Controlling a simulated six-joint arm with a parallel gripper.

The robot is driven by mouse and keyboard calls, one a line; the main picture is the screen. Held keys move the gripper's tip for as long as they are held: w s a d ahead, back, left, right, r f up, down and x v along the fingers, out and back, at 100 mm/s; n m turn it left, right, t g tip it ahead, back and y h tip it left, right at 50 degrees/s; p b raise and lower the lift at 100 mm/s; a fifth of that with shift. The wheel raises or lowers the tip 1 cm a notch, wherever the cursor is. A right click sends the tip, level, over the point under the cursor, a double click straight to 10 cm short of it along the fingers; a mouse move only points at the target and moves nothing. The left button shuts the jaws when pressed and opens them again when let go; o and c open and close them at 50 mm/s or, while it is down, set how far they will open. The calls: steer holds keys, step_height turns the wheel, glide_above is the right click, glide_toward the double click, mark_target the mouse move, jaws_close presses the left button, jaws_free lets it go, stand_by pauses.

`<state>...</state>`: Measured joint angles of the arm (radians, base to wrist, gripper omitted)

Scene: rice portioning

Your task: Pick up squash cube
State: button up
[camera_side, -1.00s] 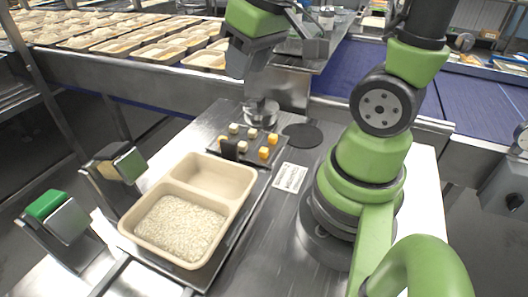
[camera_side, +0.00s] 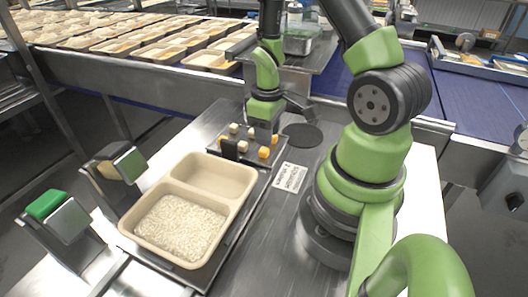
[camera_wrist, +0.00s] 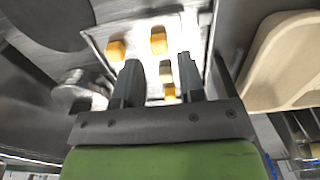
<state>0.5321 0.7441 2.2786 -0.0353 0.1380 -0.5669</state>
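Several small cubes, orange and pale, sit on a small tray (camera_side: 240,160). Orange squash cubes show in the side view, one at the front right (camera_side: 264,153) and another behind it (camera_side: 275,140). In the wrist view two orange cubes (camera_wrist: 116,49) (camera_wrist: 158,40) lie beyond the fingers.
A beige two-compartment tray (camera_side: 254,186) with rice in the front compartment stands in front of the cube tray. A flat black disc (camera_side: 302,135) and a printed label (camera_side: 289,178) lie to the right.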

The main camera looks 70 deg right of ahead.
mark_target(267, 150)
steer(key=shift+w+d+f, duration=0.1)
steer(key=shift+d+f, duration=0.05)
steer(key=shift+f, duration=2.55)
jaws_close()
